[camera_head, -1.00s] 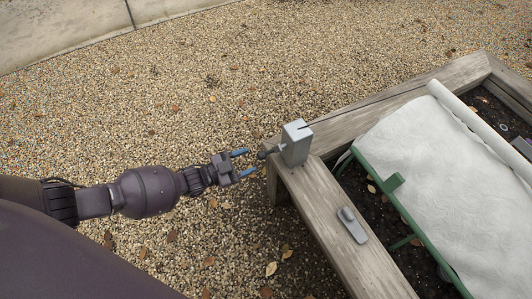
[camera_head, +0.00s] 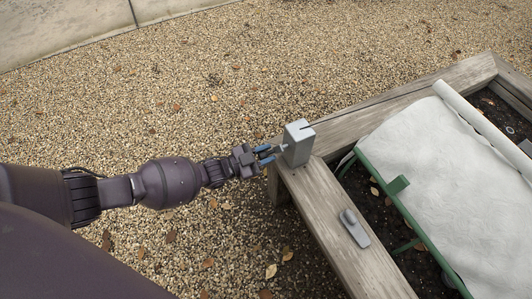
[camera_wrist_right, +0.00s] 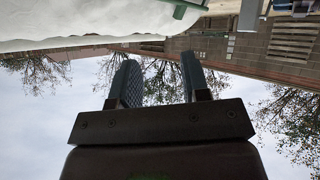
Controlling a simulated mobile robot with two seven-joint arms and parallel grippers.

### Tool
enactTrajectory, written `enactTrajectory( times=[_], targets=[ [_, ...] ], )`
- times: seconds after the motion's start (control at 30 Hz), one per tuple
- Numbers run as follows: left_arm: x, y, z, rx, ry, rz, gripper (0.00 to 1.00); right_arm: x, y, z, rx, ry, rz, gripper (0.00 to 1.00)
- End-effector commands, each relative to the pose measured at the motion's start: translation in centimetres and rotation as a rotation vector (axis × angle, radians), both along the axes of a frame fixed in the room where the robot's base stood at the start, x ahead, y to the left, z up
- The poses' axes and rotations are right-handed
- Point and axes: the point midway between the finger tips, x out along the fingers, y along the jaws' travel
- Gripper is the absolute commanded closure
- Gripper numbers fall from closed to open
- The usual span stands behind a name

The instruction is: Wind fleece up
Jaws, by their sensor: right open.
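The white fleece (camera_head: 445,185) lies spread over a green frame (camera_head: 399,187) in the raised bed, with a rolled white edge (camera_head: 485,128) along its far side. A grey box (camera_head: 298,146) stands on the bed's near corner, with a small crank handle on its left side. My left gripper (camera_head: 267,154) has its blue fingers close together around the handle, which they mostly hide. My right gripper (camera_wrist_right: 160,72) shows only in the right wrist view, open and empty. White fleece (camera_wrist_right: 75,22) hangs across the top left of that view.
A grey latch-like piece (camera_head: 354,228) lies on the bed's timber rim (camera_head: 330,205). Dark soil with dry leaves shows inside the bed. Open gravel (camera_head: 230,90) lies left of and behind the bed, with a pale concrete edge (camera_head: 70,25) beyond.

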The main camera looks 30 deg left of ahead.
Motion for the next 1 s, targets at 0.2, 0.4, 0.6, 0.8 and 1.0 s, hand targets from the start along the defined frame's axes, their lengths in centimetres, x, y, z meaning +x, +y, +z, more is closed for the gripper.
enactTrajectory(
  times=[0.2,0.4,0.6,0.8,1.0],
  targets=[
    [0.0,0.0,0.0,0.001,-0.001,0.000,0.97,0.0,0.0,0.0,0.000,0.001,0.000,0.57],
    [0.1,0.1,0.1,0.021,-0.017,0.000,0.96,0.0,0.0,0.1,-0.002,0.001,0.000,0.57],
    [0.4,0.5,0.5,0.094,-0.074,0.002,0.96,0.1,0.0,0.2,-0.006,0.007,0.000,0.57],
    [0.8,1.0,1.2,0.220,-0.175,0.003,0.96,0.1,0.1,0.3,-0.011,0.019,0.003,0.57],
    [1.2,1.6,2.0,0.371,-0.292,0.003,0.96,0.1,0.1,0.4,-0.019,0.038,0.007,0.57]
  ],
)
